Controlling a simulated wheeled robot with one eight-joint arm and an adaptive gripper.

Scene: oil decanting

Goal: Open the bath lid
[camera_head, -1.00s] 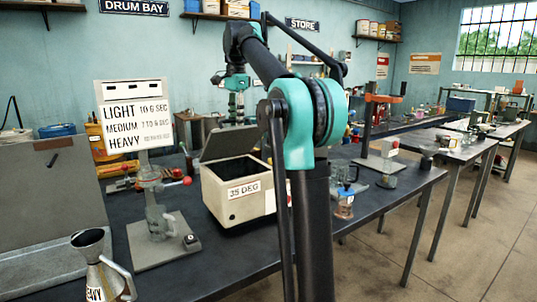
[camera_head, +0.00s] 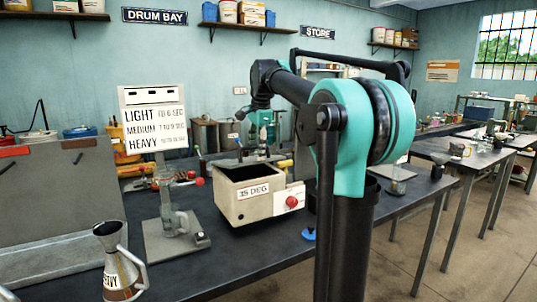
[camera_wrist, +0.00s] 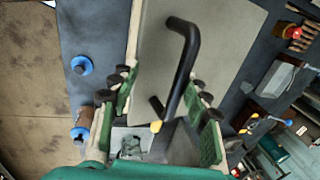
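The cream bath (camera_head: 245,210), marked 35 DEG, stands on the dark bench. Its dark opening shows in the head view, so the lid stands open. The lid shows in the wrist view as a flat grey panel (camera_wrist: 228,45) with a bent black handle (camera_wrist: 188,65); in the head view I cannot make it out clearly. My gripper (camera_head: 255,150) is behind the bath opening in the head view. In the wrist view, my gripper (camera_wrist: 163,108) has its green-padded fingers wide apart on either side of the handle, with visible gaps.
A viscosity sign (camera_head: 155,120) on a stand and a metal jug (camera_head: 118,265) marked HEAVY are left of the bath. A red knob (camera_head: 291,202) is on the bath's front right. Blue round pieces (camera_wrist: 82,65) lie on the bench. Clear bench top lies before the bath.

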